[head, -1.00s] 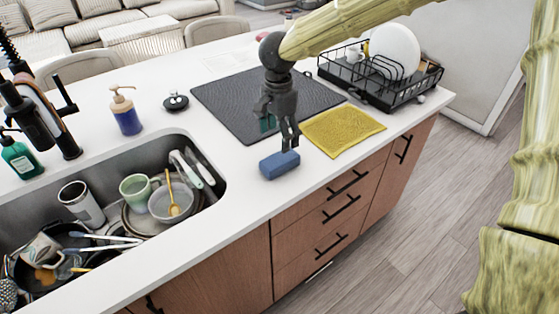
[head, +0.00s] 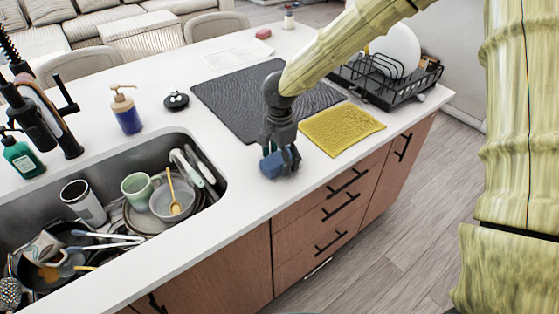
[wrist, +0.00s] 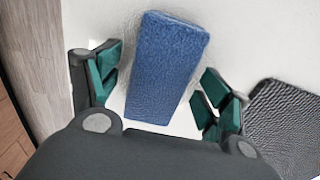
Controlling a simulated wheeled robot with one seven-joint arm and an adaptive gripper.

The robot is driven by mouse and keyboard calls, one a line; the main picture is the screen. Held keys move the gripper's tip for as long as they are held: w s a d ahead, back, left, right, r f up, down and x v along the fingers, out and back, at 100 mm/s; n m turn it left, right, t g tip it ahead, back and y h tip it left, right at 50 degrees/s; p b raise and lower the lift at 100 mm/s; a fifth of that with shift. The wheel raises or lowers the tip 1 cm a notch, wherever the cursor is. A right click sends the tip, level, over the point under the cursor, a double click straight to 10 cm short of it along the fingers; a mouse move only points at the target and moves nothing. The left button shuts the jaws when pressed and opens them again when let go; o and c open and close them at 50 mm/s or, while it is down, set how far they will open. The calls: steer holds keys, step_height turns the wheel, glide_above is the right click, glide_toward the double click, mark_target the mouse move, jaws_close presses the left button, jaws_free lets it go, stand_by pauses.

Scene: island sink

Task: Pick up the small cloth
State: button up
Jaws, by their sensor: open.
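A small blue cloth block (head: 268,165) lies on the white counter, between the sink and the yellow cloth. My gripper (head: 281,169) is right over it, fingers pointing down and partly covering it. In the wrist view the blue block (wrist: 168,68) lies lengthwise between the two green-padded fingers of my gripper (wrist: 160,95). The fingers are open, with white counter showing on both sides of the block. A flat yellow cloth (head: 342,129) lies to the right of my gripper, near the front edge of the counter.
A dark ribbed mat (head: 235,100) lies behind my gripper. A black dish rack (head: 400,85) with a white plate stands at the back right. The sink (head: 212,205), full of dishes, is at the left. A soap bottle (head: 126,112) stands behind the sink.

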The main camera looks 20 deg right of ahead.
mark_target(280, 156)
steer(key=c, duration=1.2)
steer(key=shift+r, duration=0.1)
steer(key=shift+r, duration=0.55)
step_height(280, 156, up, 2)
steer(key=shift+b, duration=0.45)
steer(key=s+a+b, duration=0.1)
steer(key=s, duration=0.4)
steer(key=s+a+r, duration=0.1)
steer(key=s, duration=0.4)
steer(key=s+a+b, duration=0.1)
steer(key=s, duration=0.4)
steer(key=shift+s+a+r+b, duration=0.3)
steer(key=shift+a+r+b, duration=0.05)
